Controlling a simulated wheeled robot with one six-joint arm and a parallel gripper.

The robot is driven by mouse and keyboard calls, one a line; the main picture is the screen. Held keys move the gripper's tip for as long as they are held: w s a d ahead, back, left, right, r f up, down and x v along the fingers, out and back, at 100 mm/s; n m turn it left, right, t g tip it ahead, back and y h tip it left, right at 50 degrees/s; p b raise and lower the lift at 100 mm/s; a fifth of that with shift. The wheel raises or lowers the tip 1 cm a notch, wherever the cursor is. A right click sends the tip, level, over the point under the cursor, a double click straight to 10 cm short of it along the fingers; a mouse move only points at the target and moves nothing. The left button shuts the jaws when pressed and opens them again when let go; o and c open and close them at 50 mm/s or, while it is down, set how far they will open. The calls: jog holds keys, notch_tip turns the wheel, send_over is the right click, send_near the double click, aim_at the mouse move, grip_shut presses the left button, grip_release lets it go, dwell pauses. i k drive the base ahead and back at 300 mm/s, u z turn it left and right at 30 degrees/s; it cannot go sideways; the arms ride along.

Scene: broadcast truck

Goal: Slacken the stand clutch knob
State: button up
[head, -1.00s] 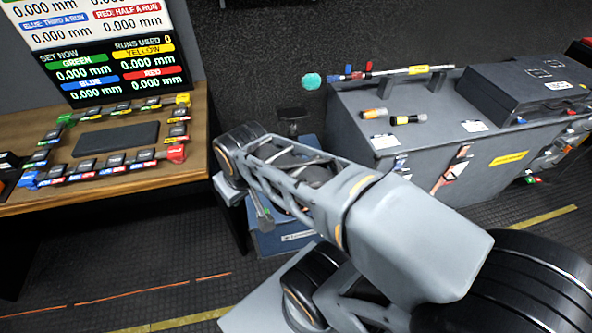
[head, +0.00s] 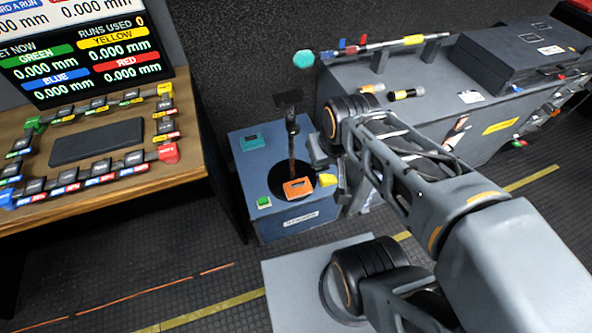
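A blue stand box (head: 262,222) stands on the floor between the bench and the grey cabinet. A dark upright post (head: 292,150) rises from a round black opening in its top. An orange block (head: 298,187) is at the foot of the post. A yellow part (head: 327,180), possibly the clutch knob, shows at the box's right side; I cannot tell for sure. My gripper (head: 335,170) is beside this yellow part, largely hidden behind my own wrist. I cannot see whether its fingers touch anything or how far apart they are.
A wooden bench (head: 100,200) with a screen and several coloured-tagged keys is at left. The grey cabinet (head: 440,118) at right carries a rod with a teal ball (head: 303,58), small cylinders and a dark case. A teal block (head: 250,142) and green button (head: 264,202) sit on the box.

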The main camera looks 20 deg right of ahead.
aim_at(294, 130)
jog(key=k, duration=1.3)
jog(key=u, duration=0.6)
jog(key=i, duration=1.4)
jog(key=z, duration=0.65)
